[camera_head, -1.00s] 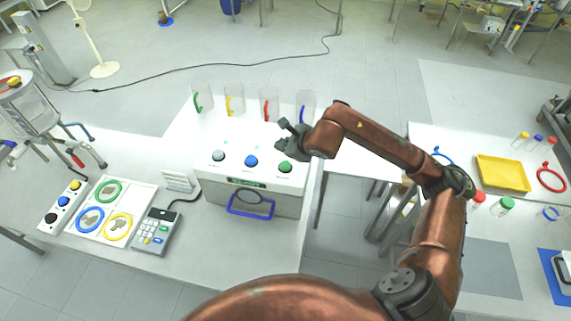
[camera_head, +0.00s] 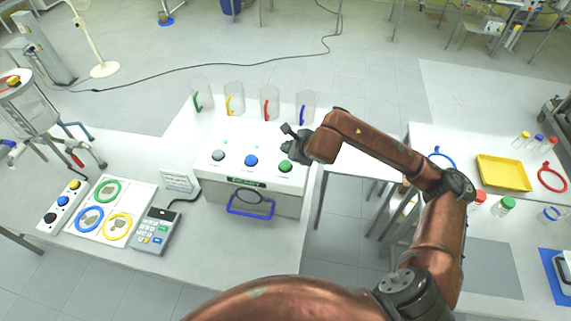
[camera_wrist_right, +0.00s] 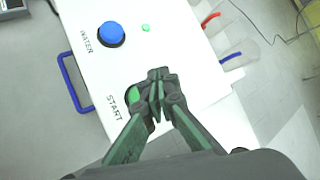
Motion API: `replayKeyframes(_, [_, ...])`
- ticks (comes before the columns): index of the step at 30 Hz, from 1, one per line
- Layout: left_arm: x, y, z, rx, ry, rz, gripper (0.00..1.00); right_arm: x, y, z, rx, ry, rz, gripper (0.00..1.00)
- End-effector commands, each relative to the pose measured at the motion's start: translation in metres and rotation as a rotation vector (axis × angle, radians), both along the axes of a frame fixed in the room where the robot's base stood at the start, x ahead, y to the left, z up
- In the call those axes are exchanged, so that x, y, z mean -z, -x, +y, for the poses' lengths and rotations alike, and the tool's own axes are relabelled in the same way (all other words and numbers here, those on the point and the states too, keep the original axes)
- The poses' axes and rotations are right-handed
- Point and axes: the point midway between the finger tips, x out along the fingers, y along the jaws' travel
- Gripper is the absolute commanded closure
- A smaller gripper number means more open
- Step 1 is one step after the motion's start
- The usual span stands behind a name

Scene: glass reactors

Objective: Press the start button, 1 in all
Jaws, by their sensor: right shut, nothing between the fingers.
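The start button is the green one (camera_head: 285,166) at the right end of the white box (camera_head: 236,181). In the right wrist view the green button (camera_wrist_right: 133,95) sits by the word START, partly hidden by my gripper's fingers. My right gripper (camera_head: 291,141) is shut and empty, just behind the green button in the head view. In the wrist view its fingertips (camera_wrist_right: 157,81) are close beside the button; I cannot tell whether they touch anything. My left gripper is not in view.
A blue button (camera_head: 251,160), labelled WATER, and a grey button (camera_head: 218,155) share the box top. Clear cups with coloured handles, such as the red one (camera_head: 269,103), stand behind. A blue handle (camera_head: 250,203) sticks out in front. A keypad (camera_head: 155,231) lies left.

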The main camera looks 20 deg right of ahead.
Motion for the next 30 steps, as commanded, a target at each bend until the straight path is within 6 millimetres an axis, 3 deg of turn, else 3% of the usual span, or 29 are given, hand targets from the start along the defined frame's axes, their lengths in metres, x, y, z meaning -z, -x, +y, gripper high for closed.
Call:
replayKeyframes(5, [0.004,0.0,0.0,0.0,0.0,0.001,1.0,0.028,0.001,0.0,0.0,-0.001,0.003,1.0])
replayKeyframes(10, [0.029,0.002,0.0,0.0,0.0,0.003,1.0,0.05,0.0,0.0,0.0,0.0,0.0,1.0])
replayKeyframes(30, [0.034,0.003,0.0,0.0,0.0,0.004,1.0,0.053,0.0,0.0,0.0,0.0,0.0,1.0])
